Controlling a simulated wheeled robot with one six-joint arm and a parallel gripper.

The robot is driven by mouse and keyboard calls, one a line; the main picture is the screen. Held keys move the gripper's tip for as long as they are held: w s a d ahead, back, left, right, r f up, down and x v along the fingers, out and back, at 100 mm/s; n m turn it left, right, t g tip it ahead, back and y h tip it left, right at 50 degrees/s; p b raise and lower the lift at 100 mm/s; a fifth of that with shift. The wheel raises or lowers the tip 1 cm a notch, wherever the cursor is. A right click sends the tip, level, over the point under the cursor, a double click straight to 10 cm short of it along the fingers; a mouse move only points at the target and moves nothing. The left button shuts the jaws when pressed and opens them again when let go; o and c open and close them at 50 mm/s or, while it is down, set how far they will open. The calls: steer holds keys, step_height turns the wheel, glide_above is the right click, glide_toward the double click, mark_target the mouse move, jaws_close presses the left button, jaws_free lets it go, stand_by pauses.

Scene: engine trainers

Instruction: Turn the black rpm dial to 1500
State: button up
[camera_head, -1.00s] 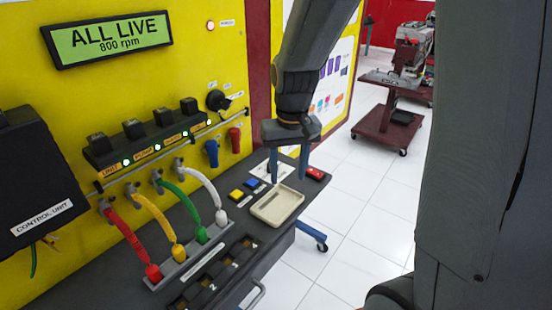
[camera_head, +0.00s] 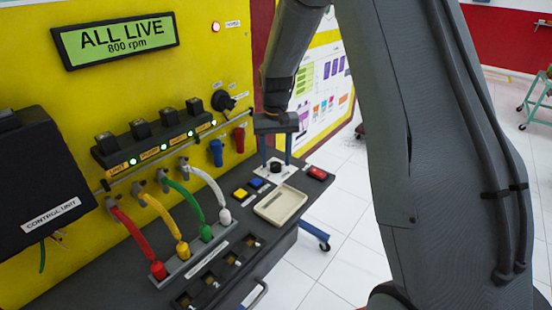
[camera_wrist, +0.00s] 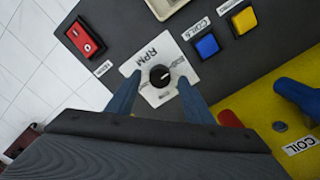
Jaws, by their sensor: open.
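The black rpm dial (camera_wrist: 160,76) sits on a white plate marked RPM (camera_wrist: 172,64) on the dark bench top. In the head view the dial (camera_head: 276,168) shows below my gripper, between its fingers. My gripper (camera_wrist: 156,98) is open and empty, pointing down over the dial, with one blue finger on either side of it. In the head view my gripper (camera_head: 275,158) is above the plate; whether the fingers touch it I cannot tell. The display (camera_head: 115,38) on the yellow panel reads ALL LIVE, 800 rpm.
A red switch box (camera_wrist: 86,38) and blue (camera_wrist: 207,46) and yellow (camera_wrist: 243,19) buttons are near the dial. A beige tray (camera_head: 280,204) lies in front. Blue (camera_head: 216,152) and red (camera_head: 239,139) plugs hang on the panel. Coloured cables fill the left.

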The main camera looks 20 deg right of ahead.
steer(key=shift+f, duration=0.55)
steer(key=c, duration=1)
steer(key=shift+c, duration=0.2)
steer(key=shift+m, duration=0.3)
steer(key=m, duration=1.1)
steer(key=shift+w+r+p, duration=0.1)
steer(key=shift+p, duration=0.2)
